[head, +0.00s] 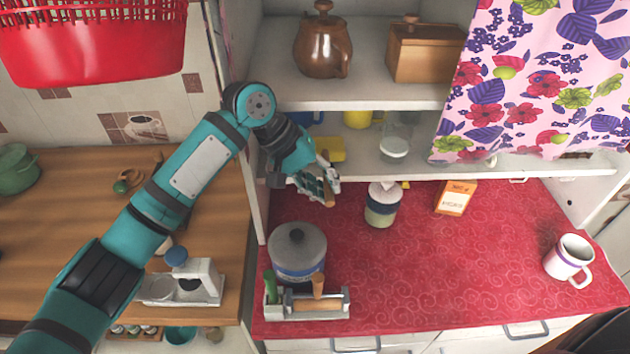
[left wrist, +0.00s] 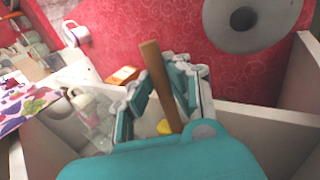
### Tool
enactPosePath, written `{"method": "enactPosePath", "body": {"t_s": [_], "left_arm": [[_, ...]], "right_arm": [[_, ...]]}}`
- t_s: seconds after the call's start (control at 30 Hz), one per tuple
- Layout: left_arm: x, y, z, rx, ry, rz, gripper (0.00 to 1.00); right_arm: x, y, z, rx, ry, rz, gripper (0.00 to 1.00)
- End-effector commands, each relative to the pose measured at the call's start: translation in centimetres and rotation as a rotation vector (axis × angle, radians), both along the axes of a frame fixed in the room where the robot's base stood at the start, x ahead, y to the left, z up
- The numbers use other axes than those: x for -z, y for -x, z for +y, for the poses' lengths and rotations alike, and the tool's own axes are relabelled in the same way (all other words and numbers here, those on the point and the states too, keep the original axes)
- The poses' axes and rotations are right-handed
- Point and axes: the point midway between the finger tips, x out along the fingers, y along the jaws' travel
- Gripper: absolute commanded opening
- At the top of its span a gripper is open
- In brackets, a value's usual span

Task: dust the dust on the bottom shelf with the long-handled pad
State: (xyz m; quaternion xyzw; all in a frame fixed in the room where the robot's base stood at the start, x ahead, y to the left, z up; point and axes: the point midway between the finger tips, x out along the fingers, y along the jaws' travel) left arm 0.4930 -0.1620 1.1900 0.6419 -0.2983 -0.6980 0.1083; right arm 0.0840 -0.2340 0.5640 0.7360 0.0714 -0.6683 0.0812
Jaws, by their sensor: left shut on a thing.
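My left gripper (head: 322,186) is shut on the wooden handle (head: 329,196) of the long-handled pad, at the left front of the bottom shelf (head: 480,169). In the left wrist view the handle (left wrist: 158,85) stands out between the fingers of the left gripper (left wrist: 165,95). A yellow piece (head: 331,149) shows just behind the gripper, over the shelf, and looks like the pad; it also shows in the left wrist view (left wrist: 164,127). I cannot tell whether it touches the shelf. I cannot make out the dust. My right gripper is out of view.
A glass jar (head: 394,149) and a yellow cup (head: 357,117) stand on the bottom shelf. A floral curtain (head: 545,80) covers its right part. The upper shelf (head: 375,92) is close above. A lidded jar (head: 382,205), carton (head: 455,197) and canister (head: 298,250) stand on the red counter below.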

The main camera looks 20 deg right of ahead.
Motion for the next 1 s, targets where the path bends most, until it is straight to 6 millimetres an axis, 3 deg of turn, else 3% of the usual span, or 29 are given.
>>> {"method": "enactPosePath", "body": {"t_s": [0.77, 1.0], "left_arm": [[0.0, 1.0, -3.4, 0.003, 0.002, -0.002, 0.00], [0.1, 0.7, -2.7, -0.001, 0.000, -0.002, 0.00]], "right_arm": [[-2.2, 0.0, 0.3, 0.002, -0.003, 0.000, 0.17], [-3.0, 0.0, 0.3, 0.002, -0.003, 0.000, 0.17]]}}
